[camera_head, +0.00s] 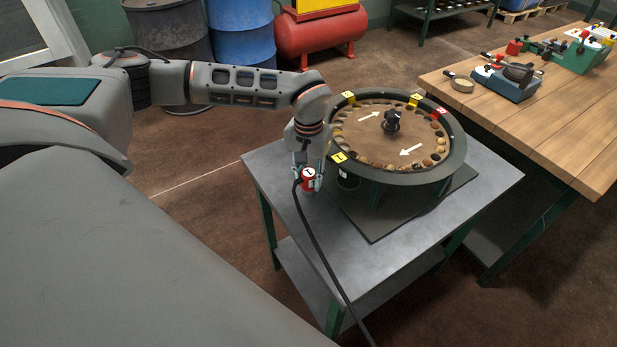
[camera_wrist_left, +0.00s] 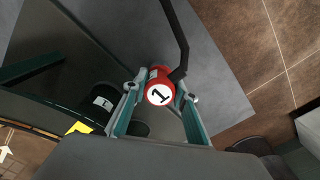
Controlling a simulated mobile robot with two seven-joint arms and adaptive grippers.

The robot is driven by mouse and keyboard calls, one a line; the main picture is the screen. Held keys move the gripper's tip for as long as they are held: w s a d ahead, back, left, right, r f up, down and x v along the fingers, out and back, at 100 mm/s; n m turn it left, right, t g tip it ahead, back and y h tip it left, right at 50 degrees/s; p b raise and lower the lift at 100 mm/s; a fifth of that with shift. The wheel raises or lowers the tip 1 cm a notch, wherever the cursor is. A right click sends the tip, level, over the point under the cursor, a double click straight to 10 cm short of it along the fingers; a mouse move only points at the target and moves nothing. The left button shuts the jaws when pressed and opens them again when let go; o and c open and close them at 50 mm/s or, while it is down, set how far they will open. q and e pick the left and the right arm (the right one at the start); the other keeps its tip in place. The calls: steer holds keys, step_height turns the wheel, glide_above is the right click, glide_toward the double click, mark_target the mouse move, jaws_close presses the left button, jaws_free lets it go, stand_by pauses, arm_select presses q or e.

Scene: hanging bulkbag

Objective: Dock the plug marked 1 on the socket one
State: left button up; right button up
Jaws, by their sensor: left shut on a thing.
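My left gripper (camera_head: 308,172) is shut on a red plug (camera_head: 308,183) with a white label, above the left part of the grey metal table (camera_head: 275,170). In the left wrist view the red plug (camera_wrist_left: 160,94) shows a "1" on its round white face, between the two fingers (camera_wrist_left: 157,108). A black cable (camera_head: 318,240) runs from it. A black cylinder (camera_head: 346,180) with a white label stands just right of the plug, below the ring's rim; it also shows in the left wrist view (camera_wrist_left: 96,103). I cannot tell if it is the socket. My right gripper is not in view.
A round dark ring unit (camera_head: 460,152) with arrows, several round pieces and yellow tags stands on the table, close to the gripper's right. A wooden bench (camera_head: 540,135) with tools is at the right. Barrels (camera_head: 245,45) and a red tank (camera_head: 318,38) stand behind.

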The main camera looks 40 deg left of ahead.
arm_select(q)
steer(key=shift+f, duration=0.1)
steer(key=o, duration=1.2)
